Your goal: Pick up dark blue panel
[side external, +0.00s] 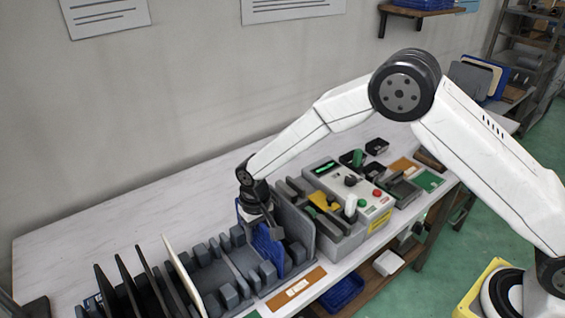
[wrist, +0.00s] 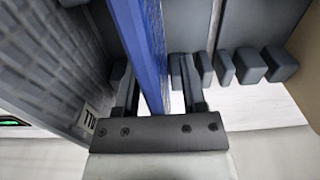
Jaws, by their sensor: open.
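The dark blue panel (side external: 266,252) stands upright in the grey slotted rack near the rack's right end in the side view. In the wrist view the blue panel (wrist: 142,50) runs between my two fingers, with a gap on each side. My gripper (side external: 258,218) is over the panel's top edge and open. In the wrist view my gripper (wrist: 160,88) has one finger on each side of the panel, and neither finger is clearly touching it. The panel's lower edge is hidden in the rack.
A grey textured panel (side external: 297,225) stands close on the right of the blue one; it also fills the wrist view's left (wrist: 50,60). Rack posts (wrist: 245,66) stand on the other side. A cream panel (side external: 183,275) and several black panels stand left. A control box (side external: 350,190) is at right.

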